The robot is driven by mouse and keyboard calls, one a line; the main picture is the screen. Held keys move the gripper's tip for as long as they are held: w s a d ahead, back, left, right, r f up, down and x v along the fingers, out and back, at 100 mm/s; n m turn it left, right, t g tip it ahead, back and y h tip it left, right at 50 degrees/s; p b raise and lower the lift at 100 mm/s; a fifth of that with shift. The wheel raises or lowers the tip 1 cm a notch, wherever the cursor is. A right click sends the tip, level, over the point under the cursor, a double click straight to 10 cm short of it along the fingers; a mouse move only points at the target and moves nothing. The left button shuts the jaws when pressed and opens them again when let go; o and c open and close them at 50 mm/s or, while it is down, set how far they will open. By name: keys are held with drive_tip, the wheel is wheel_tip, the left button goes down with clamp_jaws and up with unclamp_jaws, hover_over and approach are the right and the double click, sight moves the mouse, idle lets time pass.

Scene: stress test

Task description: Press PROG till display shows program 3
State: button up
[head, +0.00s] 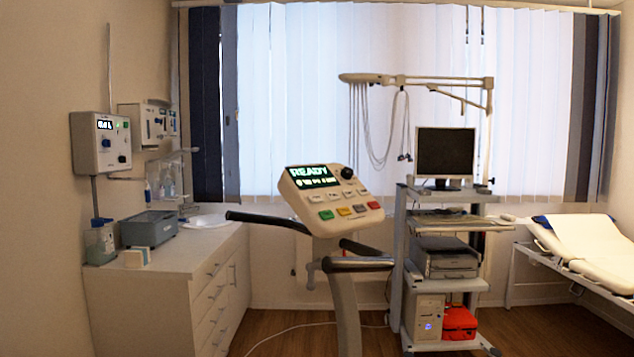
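A cream exercise-machine console (300,207) stands on a post in the middle of the head view, tilted toward me. Its dark display (314,176) reads "READY" on top, with a smaller lit line below that I cannot read clearly. A black knob (347,173) sits right of the display. Below are a row of pale keys (333,195) and a lower row of coloured keys, with a green key (326,215) at the left. The key labels are too small to read, so I cannot tell which one is PROG. My gripper is not in view.
Black handlebars (268,221) stick out beside the console. A trolley (398,262) with a monitor (445,152) stands to the right, and a bed (580,250) beyond it. A white cabinet (150,295) is on the left. A cable (290,327) lies on the wooden floor.

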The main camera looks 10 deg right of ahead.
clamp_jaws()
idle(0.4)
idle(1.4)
